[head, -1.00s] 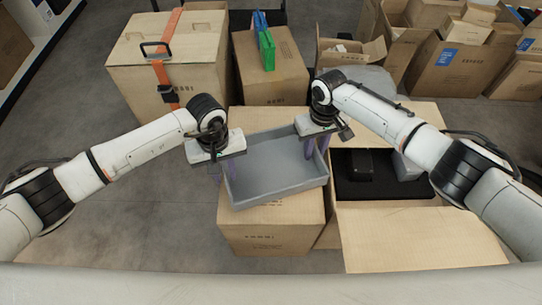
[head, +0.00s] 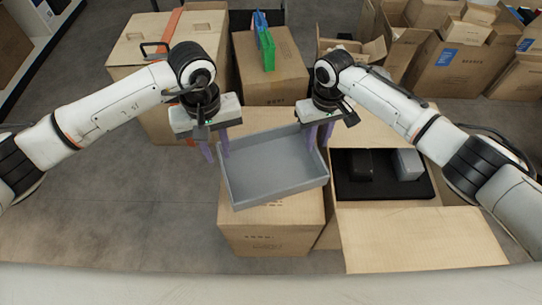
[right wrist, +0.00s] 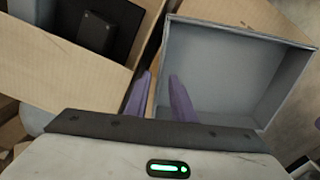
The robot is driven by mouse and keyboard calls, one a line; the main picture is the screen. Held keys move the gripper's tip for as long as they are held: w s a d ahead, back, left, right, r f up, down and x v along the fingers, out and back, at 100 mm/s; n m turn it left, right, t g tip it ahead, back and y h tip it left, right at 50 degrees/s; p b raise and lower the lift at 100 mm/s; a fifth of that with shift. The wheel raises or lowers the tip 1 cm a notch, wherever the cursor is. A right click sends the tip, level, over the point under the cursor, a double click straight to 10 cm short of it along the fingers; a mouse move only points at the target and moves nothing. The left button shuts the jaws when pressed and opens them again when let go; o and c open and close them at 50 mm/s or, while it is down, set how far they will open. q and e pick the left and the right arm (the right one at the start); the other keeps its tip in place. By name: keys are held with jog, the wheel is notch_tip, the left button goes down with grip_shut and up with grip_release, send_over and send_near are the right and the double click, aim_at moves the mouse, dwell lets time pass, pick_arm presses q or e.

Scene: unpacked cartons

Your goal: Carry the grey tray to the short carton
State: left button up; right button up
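The grey tray (head: 275,170) is empty and lies on top of a closed carton (head: 270,230) in the middle of the head view. My left gripper (head: 215,150) is open at the tray's left wall, near its far left corner, its purple fingers apart. My right gripper (head: 319,138) is open at the tray's right wall. In the right wrist view its fingers (right wrist: 160,80) stand apart on either side of the tray wall (right wrist: 163,60). Another closed carton (head: 262,88) stands behind the tray. I cannot tell for sure which carton is the short one.
Green (head: 267,50) and blue (head: 260,20) items stand on the rear carton. A larger strapped carton (head: 130,50) is behind left. An open carton (head: 420,235) with dark foam is right of the tray. More open cartons fill the back right. The floor at left is clear.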

notch_tip(320, 180, up, 7)
dwell(0.3)
dwell(0.4)
